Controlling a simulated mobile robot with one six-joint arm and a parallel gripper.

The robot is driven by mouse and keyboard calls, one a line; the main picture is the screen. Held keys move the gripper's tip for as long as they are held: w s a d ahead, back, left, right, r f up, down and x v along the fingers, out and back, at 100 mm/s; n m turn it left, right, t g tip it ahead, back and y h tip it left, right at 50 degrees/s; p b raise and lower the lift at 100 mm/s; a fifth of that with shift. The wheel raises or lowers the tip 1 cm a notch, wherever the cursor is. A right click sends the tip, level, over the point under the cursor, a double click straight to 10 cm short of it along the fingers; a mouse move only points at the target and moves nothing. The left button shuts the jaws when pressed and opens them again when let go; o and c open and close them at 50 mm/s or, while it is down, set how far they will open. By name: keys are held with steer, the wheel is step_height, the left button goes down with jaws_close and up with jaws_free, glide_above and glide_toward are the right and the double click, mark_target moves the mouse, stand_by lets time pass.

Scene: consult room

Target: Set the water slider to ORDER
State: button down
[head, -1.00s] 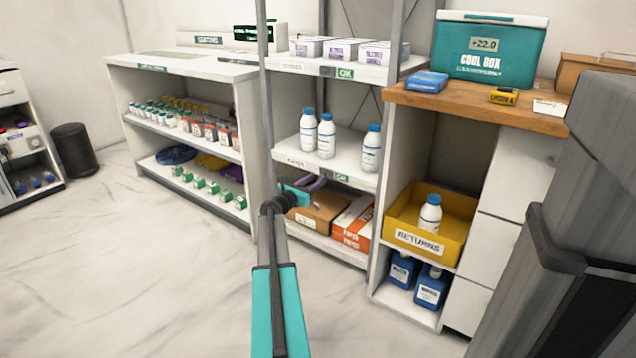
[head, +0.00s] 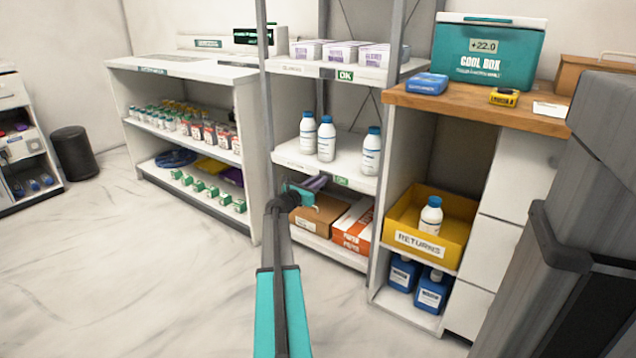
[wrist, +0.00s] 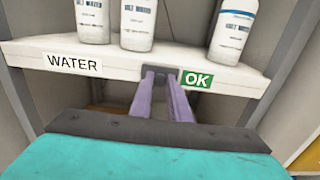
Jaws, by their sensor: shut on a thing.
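The water slider (wrist: 173,71) is a small dark piece on the front edge of the middle shelf. It sits between the WATER label (wrist: 73,64) and a green OK sign (wrist: 197,79). My gripper (wrist: 160,76) has its purple fingers shut on the slider, and the fingertips hide most of it. In the head view my gripper (head: 316,181) is at the same shelf edge, just left of the green OK sign (head: 341,181). ORDER is not readable in either view.
White bottles (head: 326,138) stand on the shelf just above my gripper. Cardboard boxes (head: 318,214) lie on the shelf below. Grey rack posts (head: 382,120) flank the shelf. A yellow returns bin (head: 420,242) is at the right. Open floor lies at the left.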

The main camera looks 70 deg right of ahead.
steer(key=s+a+p, duration=0.1)
steer(key=s+a, duration=0.1)
steer(key=s, duration=0.5)
steer(key=shift+s+p, duration=0.15)
steer(key=shift+p, duration=0.2)
steer(key=c, duration=1.7)
jaws_free()
steer(key=shift+o, duration=0.2)
steer(key=p+v, duration=0.4)
steer(key=v, duration=0.9)
steer(key=shift+a, duration=0.35)
